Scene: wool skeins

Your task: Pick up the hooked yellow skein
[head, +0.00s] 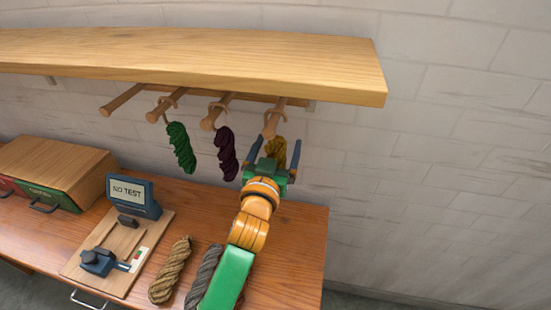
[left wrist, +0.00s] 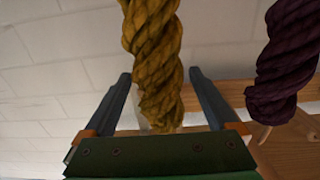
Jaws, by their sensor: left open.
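The yellow skein (head: 278,148) hangs from the rightmost wooden peg (head: 275,120) under the shelf, partly hidden behind my left gripper. My left gripper (head: 275,148) is open, with one dark finger on each side of the skein in the head view. In the left wrist view the yellow skein (left wrist: 153,60) hangs in front of the palm, and its lower end shows between the two fingers (left wrist: 160,88). I cannot tell whether it touches them. My right gripper is not in view.
A dark purple skein (head: 226,155) hangs close on the left, also in the left wrist view (left wrist: 285,65). A green skein (head: 181,148) hangs further left. The shelf (head: 200,55) is above. The table holds a brown skein (head: 170,270), a grey skein (head: 204,275) and a test device (head: 133,194).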

